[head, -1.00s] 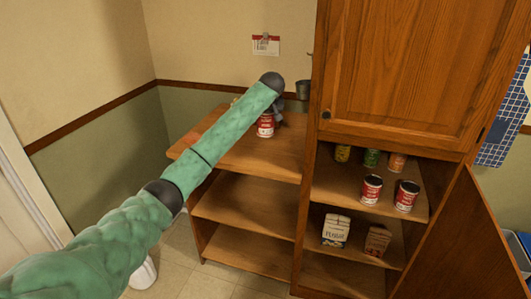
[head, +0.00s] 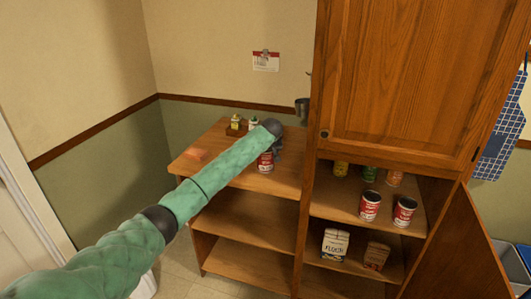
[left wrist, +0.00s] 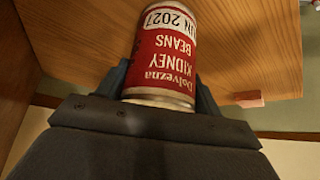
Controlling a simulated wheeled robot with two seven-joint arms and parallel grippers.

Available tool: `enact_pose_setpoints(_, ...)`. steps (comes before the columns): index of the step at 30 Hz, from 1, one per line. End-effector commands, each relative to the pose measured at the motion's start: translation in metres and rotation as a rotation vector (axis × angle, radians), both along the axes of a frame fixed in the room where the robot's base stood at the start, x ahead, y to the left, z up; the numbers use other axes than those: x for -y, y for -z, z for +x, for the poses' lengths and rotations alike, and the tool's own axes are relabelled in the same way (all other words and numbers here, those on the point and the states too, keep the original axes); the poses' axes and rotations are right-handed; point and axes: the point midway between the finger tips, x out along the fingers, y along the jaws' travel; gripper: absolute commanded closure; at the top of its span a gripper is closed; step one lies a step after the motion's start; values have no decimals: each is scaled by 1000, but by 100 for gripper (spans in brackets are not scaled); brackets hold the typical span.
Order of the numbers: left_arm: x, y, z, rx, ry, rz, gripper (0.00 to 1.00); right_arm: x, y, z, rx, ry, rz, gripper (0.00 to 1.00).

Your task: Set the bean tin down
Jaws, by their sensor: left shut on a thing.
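The bean tin (head: 265,162) is red and white. It is at the wooden counter top left of the tall cabinet, near the front edge in the head view. My left gripper (head: 277,150) is shut on it, partly hidden behind my forearm. In the left wrist view the tin (left wrist: 165,55) stands between the two fingers, its label reading "Kidney Beans" upside down. The wood surface (left wrist: 90,40) lies behind it. I cannot tell whether the tin's base touches the wood. My right gripper is not in view.
The open cabinet (head: 335,200) at right holds several tins and a flour bag (head: 335,243). A metal cup (head: 302,108) is by the cabinet side.

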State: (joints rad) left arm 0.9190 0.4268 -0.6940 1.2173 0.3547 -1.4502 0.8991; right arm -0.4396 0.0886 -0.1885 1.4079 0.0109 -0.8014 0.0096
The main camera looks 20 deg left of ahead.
Motion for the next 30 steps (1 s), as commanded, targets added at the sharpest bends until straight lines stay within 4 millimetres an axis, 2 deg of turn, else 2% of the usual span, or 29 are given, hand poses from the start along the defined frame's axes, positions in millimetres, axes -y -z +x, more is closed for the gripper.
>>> enact_pose_setpoints(9,0,1,0,2,0,-1,72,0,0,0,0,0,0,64)
enact_pose_setpoints(10,0,3,0,0,0,0,32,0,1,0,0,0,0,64)
enact_pose_setpoints(13,0,3,0,0,0,0,13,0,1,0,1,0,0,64)
enact_pose_setpoints(22,0,2,0,1,0,0,12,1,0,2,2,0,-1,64)
enact_pose_setpoints(27,3,-7,-5,2,1,-1,12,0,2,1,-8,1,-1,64)
enact_pose_setpoints(30,7,-20,-12,3,1,-1,12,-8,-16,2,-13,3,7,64)
